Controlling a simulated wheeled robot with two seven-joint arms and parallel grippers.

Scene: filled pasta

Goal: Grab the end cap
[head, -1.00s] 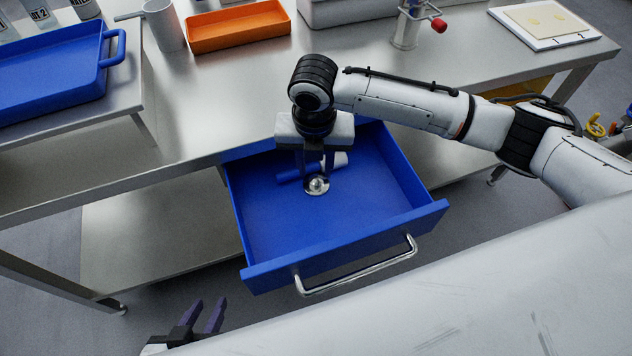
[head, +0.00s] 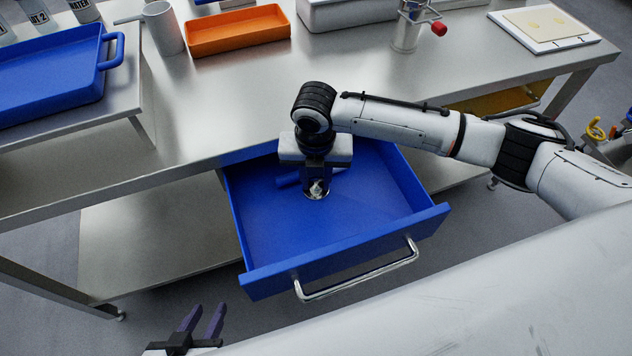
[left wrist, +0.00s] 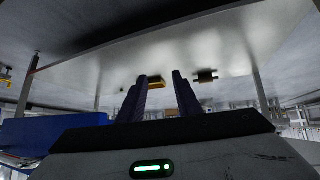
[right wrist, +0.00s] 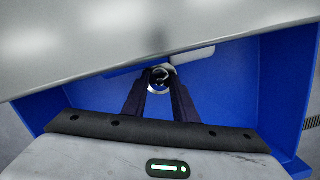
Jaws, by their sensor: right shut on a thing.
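The end cap (head: 316,191) is a small shiny metal disc with a raised knob. It is inside the open blue drawer (head: 270,235), toward the back. My right gripper (head: 317,182) points down into the drawer and is shut on the cap's knob. In the right wrist view the cap (right wrist: 161,76) sits between the tips of both dark fingers (right wrist: 161,92). The fingers hide part of it. My left gripper (head: 205,322) is open and empty, low at the front left, away from the drawer; its spread fingers also show in the left wrist view (left wrist: 159,95).
A blue rod-like item (head: 288,181) lies behind the cap in the drawer, partly hidden by my right gripper. The drawer's metal handle (head: 355,272) faces front. The steel table (head: 240,100) above holds an orange tray (head: 238,30) and a grey mug (head: 163,28).

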